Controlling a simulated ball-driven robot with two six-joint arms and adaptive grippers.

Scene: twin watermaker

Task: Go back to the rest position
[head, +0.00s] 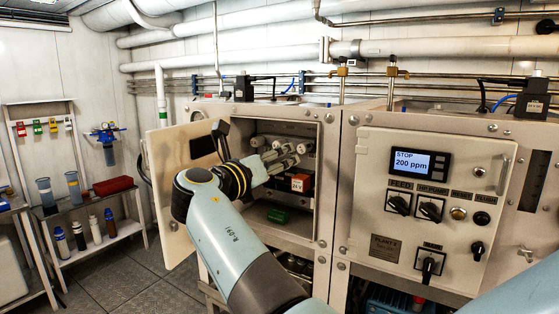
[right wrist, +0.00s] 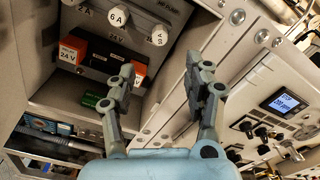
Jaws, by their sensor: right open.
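My right gripper (head: 285,158) is at the open front of the left cabinet (head: 331,180), in front of its upper compartment. In the right wrist view its two fingers (right wrist: 160,66) are apart with nothing between them. Behind them are white fuse knobs (right wrist: 118,16), an orange block marked 24 V (right wrist: 72,50), a second orange block (right wrist: 138,72) and a small green block (right wrist: 95,101). In the head view the gripper and wrist hide part of this compartment. My left gripper is not in view.
The cabinet door (head: 160,190) stands open to the left, close to my right wrist. The right cabinet's panel (head: 440,170) is shut, its display (head: 420,162) reading STOP, 200 ppm. Pipes run above. A shelf (head: 95,250) with bottles stands far left, with clear floor (head: 140,285) before it.

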